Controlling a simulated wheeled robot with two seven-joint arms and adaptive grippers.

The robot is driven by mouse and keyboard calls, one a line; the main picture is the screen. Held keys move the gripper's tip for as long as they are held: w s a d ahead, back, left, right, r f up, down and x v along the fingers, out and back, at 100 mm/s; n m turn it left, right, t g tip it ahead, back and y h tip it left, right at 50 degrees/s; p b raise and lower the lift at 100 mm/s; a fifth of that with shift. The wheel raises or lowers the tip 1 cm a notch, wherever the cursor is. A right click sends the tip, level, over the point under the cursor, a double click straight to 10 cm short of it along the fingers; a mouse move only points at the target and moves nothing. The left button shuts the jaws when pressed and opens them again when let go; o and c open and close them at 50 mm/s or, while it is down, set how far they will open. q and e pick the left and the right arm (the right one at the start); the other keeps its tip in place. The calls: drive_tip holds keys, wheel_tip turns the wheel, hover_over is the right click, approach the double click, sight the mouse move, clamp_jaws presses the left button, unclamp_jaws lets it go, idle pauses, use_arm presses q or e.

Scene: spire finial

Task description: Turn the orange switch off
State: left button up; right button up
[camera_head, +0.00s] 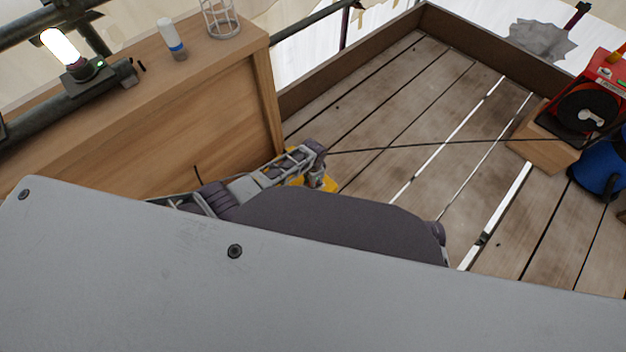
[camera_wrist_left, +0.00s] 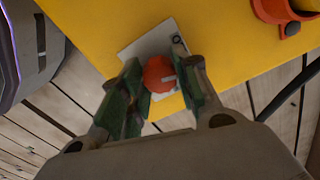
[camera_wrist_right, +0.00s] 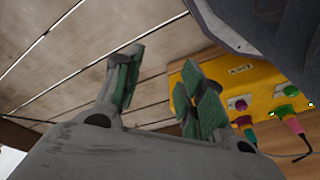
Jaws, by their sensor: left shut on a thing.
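The orange switch (camera_wrist_left: 159,73) is a round knob with a pale slot mark, on a light grey plate (camera_wrist_left: 148,43) fixed to a yellow box (camera_wrist_left: 120,20). In the left wrist view my left gripper (camera_wrist_left: 163,85) has its green-padded fingers on either side of the knob, shut on it. My right gripper (camera_wrist_right: 160,85) is open and empty, with the yellow box (camera_wrist_right: 240,82) beyond its right finger. In the head view the box (camera_head: 329,184) is mostly hidden by my own body.
A wooden cabinet (camera_head: 200,110) stands at left, with a white-and-blue bottle (camera_head: 171,40) and wire holder (camera_head: 219,18) on top. A cable (camera_head: 440,143) runs across the planks to a red reel (camera_head: 590,105).

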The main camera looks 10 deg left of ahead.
use_arm(q)
drive_tip(key=shift+n+p, duration=0.5)
drive_tip(key=shift+n, duration=1.1)
use_arm(e)
drive_tip(key=shift+s+d+f, duration=0.1)
drive_tip(key=shift+s+f, duration=0.05)
drive_tip(key=shift+f, duration=0.3)
drive_tip(key=shift+s+d+f, duration=0.1)
drive_tip(key=shift+f, duration=0.3)
use_arm(q)
drive_tip(key=o, duration=1)
use_arm(e)
drive_tip(key=shift+f, duration=0.1)
use_arm(q)
drive_tip(key=shift+r, duration=0.1)
drive_tip(key=shift+r, duration=5.9)
